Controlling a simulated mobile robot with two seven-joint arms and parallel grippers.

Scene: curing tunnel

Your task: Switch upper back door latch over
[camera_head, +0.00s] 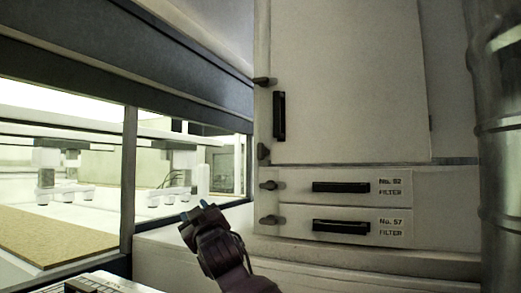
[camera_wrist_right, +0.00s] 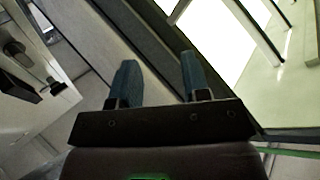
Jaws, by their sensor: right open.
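The tall pale door (camera_head: 350,85) shows in the head view with a black vertical handle (camera_head: 279,115). A small dark upper latch (camera_head: 264,81) sits at the door's left edge, pointing sideways across it. A lower latch (camera_head: 263,151) sits on the same edge and looks upright. My right gripper (camera_head: 195,210) is below and to the left of both latches, apart from them. Its blue fingers are open and empty, also in the right wrist view (camera_wrist_right: 160,75). My left gripper is not in view.
Two filter drawers, No. 52 (camera_head: 395,180) and No. 57 (camera_head: 393,231), lie below the door with protruding handles and latches. A metal pipe (camera_head: 500,140) stands at right. A window frame (camera_head: 130,180) is at left.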

